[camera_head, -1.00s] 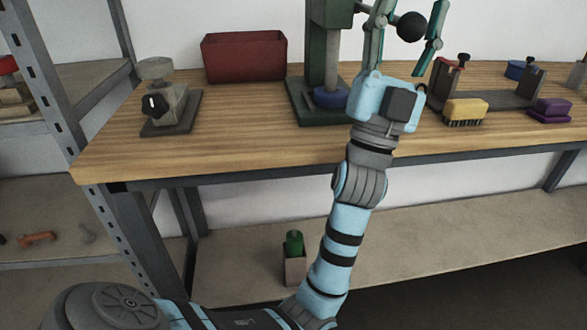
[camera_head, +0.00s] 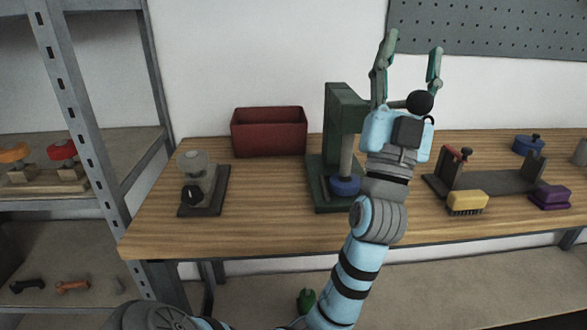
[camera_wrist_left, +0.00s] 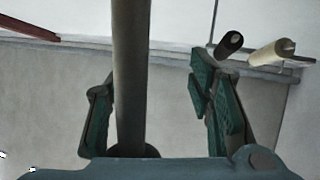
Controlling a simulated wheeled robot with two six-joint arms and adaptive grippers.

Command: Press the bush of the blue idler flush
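The blue idler (camera_head: 344,186) sits on the base of the green press (camera_head: 340,110), below its ram. My left gripper (camera_head: 409,66) is raised beside the press head, fingers pointing up and apart. The press lever's black ball knob (camera_head: 420,102) shows just above my gripper's palm. In the left wrist view a grey bar (camera_wrist_left: 131,70) runs between the spread fingers of my left gripper (camera_wrist_left: 155,108), nearer the left finger. I cannot tell whether it touches. The idler's bush is too small to make out. My right gripper is not in view.
A red bin (camera_head: 268,132) stands left of the press, and a small grey fixture (camera_head: 196,178) in front of it. A dark fixture (camera_head: 490,180), a yellow brush (camera_head: 467,201) and a purple block (camera_head: 549,196) lie to the right. Shelving (camera_head: 70,130) stands at far left.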

